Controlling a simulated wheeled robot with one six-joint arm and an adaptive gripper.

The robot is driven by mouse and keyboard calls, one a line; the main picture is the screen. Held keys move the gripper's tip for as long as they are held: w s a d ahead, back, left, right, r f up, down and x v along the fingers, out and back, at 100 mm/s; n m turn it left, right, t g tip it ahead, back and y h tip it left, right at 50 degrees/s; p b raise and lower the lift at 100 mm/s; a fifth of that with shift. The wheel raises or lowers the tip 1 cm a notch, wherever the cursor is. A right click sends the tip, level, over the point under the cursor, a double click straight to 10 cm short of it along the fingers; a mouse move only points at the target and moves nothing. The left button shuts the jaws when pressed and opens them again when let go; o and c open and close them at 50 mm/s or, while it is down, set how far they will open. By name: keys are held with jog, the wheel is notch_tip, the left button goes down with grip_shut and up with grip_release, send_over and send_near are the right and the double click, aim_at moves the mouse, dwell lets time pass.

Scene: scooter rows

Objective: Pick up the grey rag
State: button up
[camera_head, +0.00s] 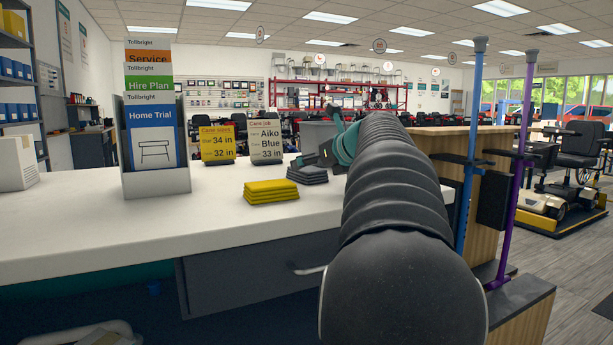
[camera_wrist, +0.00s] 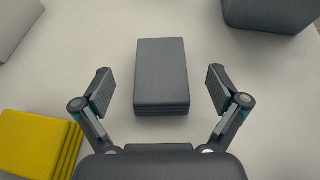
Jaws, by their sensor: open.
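The grey rag (camera_head: 307,175) is a folded, layered dark grey stack on the white counter. In the wrist view the grey rag (camera_wrist: 161,76) lies ahead of and between the two fingers, with a gap on each side. My gripper (camera_wrist: 160,92) is open and empty. In the head view my gripper (camera_head: 325,155) is just above and behind the rag, partly hidden by my black arm. I cannot tell its exact height above the counter.
A folded yellow rag (camera_head: 271,191) lies just left of the grey one and shows in the wrist view (camera_wrist: 35,142). A leaflet holder (camera_head: 156,186), a yellow sign (camera_head: 217,143) and a grey sign (camera_head: 266,141) stand on the counter (camera_head: 90,225). A dark grey box (camera_wrist: 268,14) is at upper right.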

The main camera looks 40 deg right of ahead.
jog(key=shift+x, duration=2.95)
jog(key=c, duration=1.1)
